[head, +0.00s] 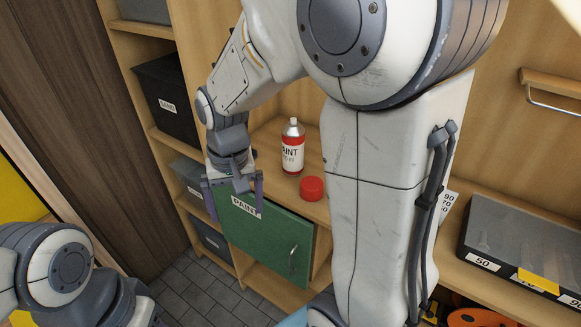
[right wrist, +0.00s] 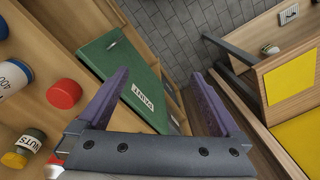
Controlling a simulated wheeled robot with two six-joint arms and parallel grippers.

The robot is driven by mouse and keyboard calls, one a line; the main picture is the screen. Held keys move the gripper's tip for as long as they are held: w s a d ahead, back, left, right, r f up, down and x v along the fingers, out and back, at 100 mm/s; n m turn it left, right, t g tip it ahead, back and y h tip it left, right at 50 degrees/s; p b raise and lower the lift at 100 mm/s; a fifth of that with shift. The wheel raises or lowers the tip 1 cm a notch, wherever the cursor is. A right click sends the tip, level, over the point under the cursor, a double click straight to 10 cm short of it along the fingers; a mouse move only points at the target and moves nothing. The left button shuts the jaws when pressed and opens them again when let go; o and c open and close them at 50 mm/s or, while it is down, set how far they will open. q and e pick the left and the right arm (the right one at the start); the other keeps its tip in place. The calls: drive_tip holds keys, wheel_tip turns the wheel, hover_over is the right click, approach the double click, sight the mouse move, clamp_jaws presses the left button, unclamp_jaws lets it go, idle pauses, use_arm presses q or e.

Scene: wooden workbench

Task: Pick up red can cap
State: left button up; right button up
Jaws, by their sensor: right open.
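The red can cap (head: 311,188) sits on the wooden bench shelf, just right of the white and red paint can (head: 293,150). The cap also shows at the left of the right wrist view (right wrist: 64,94). My right gripper (head: 233,200) hangs left of the can and cap, in front of the green PAINT door. Its purple fingers are spread apart with nothing between them, as the right wrist view (right wrist: 158,76) shows too. It is apart from the cap. My left arm is at the lower left, but its gripper is out of the picture.
The green PAINT door (head: 268,238) stands below the shelf edge. Black SAND bin (head: 168,92) is on shelving at left. A clear-lidded organizer (head: 520,240) lies at right. A NUTS jar (right wrist: 24,148) is near the cap. My right arm blocks the middle.

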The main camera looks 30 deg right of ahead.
drive_tip(key=w+d+m+p, duration=0.1)
drive_tip(key=w+d+m, duration=0.15)
drive_tip(key=d, duration=0.35)
drive_tip(key=w+d+m+p, duration=0.1)
drive_tip(key=w+d+m, duration=0.15)
drive_tip(key=d, duration=0.35)
drive_tip(key=m+p, duration=0.2)
drive_tip(key=m, duration=0.3)
hover_over(312, 183)
drive_tip(key=shift+h, duration=0.3)
drive_tip(key=f, duration=0.4)
drive_tip(key=shift+s+a+f, duration=0.1)
drive_tip(key=shift+a+f, duration=0.05)
drive_tip(key=shift+a, duration=0.05)
drive_tip(key=shift+f, duration=0.6)
drive_tip(key=f, duration=0.1)
drive_tip(key=f+p, duration=0.1)
drive_tip(key=f, duration=0.2)
drive_tip(key=shift+d+f, duration=0.1)
drive_tip(key=shift+d, duration=0.15)
drive_tip(key=shift+f, duration=0.45)
use_arm(q)
wheel_tip(312, 183, up, 6)
drive_tip(key=shift+r, duration=0.25)
use_arm(e)
drive_tip(key=c, duration=1.2)
